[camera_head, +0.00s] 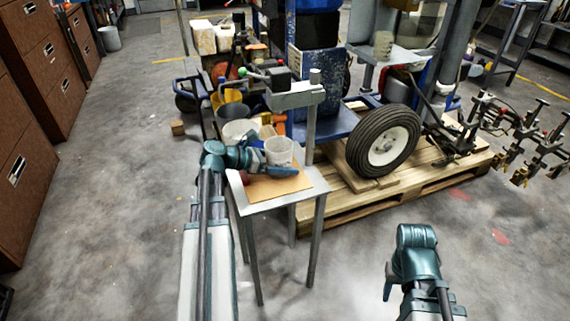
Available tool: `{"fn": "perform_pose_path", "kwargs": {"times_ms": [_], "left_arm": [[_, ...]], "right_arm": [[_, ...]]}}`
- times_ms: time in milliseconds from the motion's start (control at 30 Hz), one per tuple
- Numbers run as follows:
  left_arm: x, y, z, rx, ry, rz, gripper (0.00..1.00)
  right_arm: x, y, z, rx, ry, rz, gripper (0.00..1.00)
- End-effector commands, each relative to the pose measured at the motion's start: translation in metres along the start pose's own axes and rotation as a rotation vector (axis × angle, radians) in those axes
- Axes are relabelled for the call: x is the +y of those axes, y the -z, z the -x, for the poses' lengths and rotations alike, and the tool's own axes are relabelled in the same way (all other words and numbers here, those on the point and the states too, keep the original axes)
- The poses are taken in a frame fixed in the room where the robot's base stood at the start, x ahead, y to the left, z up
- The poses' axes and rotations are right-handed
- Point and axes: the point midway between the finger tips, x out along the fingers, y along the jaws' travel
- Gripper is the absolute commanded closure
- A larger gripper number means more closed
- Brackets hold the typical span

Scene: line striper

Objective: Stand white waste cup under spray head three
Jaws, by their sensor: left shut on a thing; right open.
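A white cup (279,150) stands upright at the small grey table (238,196), above its brown board (275,186). My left gripper (272,162) comes in from the left and is shut on the cup, with a blue finger showing low on its near side. I cannot tell whether the cup's base touches the board. The spray heads (521,174) hang in a row on the metal boom at the far right, and I cannot tell which is number three. My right gripper (388,288) is low at the right, open and apart from everything.
A large black wheel (384,141) and the wooden pallet (440,176) lie between the table and the spray boom. Buckets (236,131) and a grey post (311,125) stand close behind the table. Brown cabinets (30,140) line the left. The floor in front is clear.

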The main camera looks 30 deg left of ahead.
Motion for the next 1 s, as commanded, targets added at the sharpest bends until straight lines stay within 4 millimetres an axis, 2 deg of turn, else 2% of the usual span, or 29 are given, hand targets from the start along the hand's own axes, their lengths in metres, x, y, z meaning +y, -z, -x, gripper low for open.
{"fn": "perform_pose_path", "kwargs": {"times_ms": [267,400,467,800,1000], "left_arm": [[0.000,0.000,0.000,0.000,0.000,0.000,0.00],[0.000,-0.005,0.004,0.000,-0.001,0.001,0.00],[0.000,-0.005,0.013,0.000,-0.003,0.001,0.00],[0.000,-0.006,0.083,0.000,-0.003,0.002,0.00],[0.000,-0.004,0.110,0.000,-0.003,0.001,0.00]], "right_arm": [[0.000,0.000,0.000,0.000,0.000,0.000,0.50],[0.001,0.000,0.006,0.000,0.000,-0.001,0.50],[0.001,-0.001,0.009,0.000,-0.001,-0.001,0.50],[0.005,-0.003,0.037,-0.002,-0.004,-0.007,0.50],[0.005,-0.003,0.046,-0.003,-0.003,-0.008,0.50]]}}
